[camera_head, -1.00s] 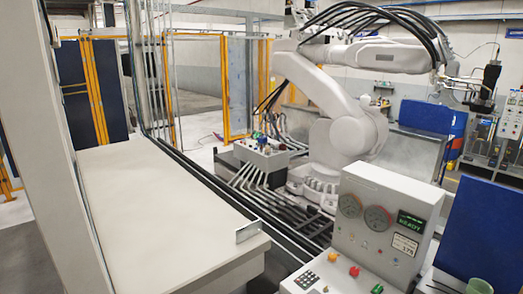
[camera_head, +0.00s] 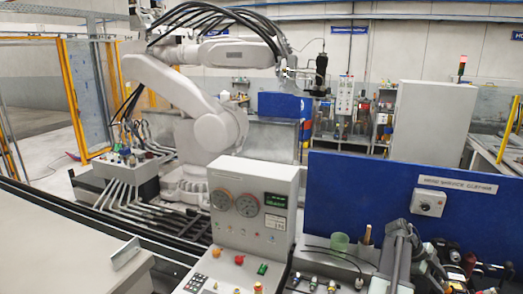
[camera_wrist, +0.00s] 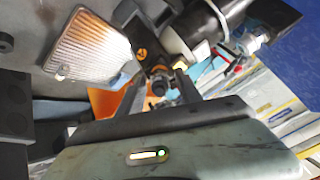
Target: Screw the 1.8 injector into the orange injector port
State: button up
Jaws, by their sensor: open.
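My gripper (camera_wrist: 160,92) shows in the wrist view with its two dark fingers apart. A small dark round part (camera_wrist: 159,84) shows between or behind the fingers; I cannot tell its depth or whether it touches them. An orange surface (camera_wrist: 104,101) shows behind the left finger, but I cannot tell whether it is the orange port. In the head view, several small fittings (camera_head: 313,283) with coloured parts stand at the bench front; I cannot read which is the 1.8 injector. My grey arm (camera_head: 402,252) is folded over the bench at the right.
A grey control console (camera_head: 252,205) with gauges and buttons stands left of the bench. A blue panel (camera_head: 360,190) backs the bench, with a green cup (camera_head: 340,242) before it. Dark and orange parts crowd the bench's right end. A white robot arm (camera_head: 205,115) stands behind.

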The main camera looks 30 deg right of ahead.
jog(key=n, duration=0.6)
jog(key=shift+n, duration=0.4)
jog(key=n, duration=0.5)
jog(key=shift+n, duration=0.7)
jog(key=n, duration=1)
jog(key=shift+n, duration=0.4)
